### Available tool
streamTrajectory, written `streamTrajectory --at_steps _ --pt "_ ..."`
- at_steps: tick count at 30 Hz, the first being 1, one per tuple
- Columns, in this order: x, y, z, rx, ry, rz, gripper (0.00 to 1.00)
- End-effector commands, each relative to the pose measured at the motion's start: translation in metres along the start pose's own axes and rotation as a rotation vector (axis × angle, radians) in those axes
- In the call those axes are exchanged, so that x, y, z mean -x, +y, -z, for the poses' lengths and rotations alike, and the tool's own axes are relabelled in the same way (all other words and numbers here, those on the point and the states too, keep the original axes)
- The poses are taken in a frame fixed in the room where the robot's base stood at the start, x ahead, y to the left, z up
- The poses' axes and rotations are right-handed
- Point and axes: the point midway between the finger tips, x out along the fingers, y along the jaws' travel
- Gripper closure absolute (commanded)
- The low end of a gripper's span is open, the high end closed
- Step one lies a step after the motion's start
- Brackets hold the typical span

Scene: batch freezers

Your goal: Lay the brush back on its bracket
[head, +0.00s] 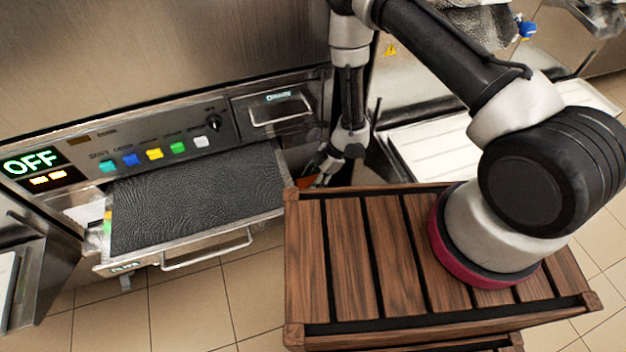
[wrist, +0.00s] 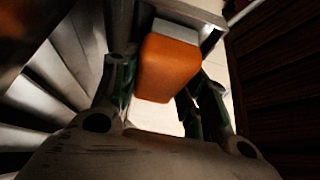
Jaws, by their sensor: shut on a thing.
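My gripper (head: 326,163) is low between the machine front and the wooden slatted top in the head view, partly hidden by that top's edge. In the wrist view its two fingers (wrist: 160,85) are shut on an orange block with a pale grey end, which I take to be the brush (wrist: 168,66). A bit of orange shows beside the gripper in the head view (head: 305,182). A grey metal edge (wrist: 196,12) lies just past the block and may be the bracket; whether they touch I cannot tell.
The wooden slatted top (head: 345,255) fills the front right, close to my gripper. An open drawer with a black textured surface (head: 190,200) juts out at left, under a panel with coloured buttons. A white tray (head: 425,150) lies behind my arm. Tiled floor is free at front left.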

Motion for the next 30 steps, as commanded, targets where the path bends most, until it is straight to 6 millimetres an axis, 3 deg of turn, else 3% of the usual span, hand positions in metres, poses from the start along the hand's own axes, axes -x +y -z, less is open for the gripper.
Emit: streamTrajectory --at_steps 2,3,6,20,23,30 --pt "-0.002 0.000 -0.001 0.000 0.000 0.000 0.82" --pt "-0.003 0.000 -0.002 -0.001 0.000 0.000 0.54" --pt "-0.002 0.000 -0.001 0.000 0.000 0.000 0.36" --pt "0.000 0.000 0.000 0.000 0.000 0.000 0.34" --pt "0.009 0.001 0.000 -0.001 0.000 -0.002 0.34" --pt "0.062 0.001 0.000 -0.003 0.000 -0.004 0.34"
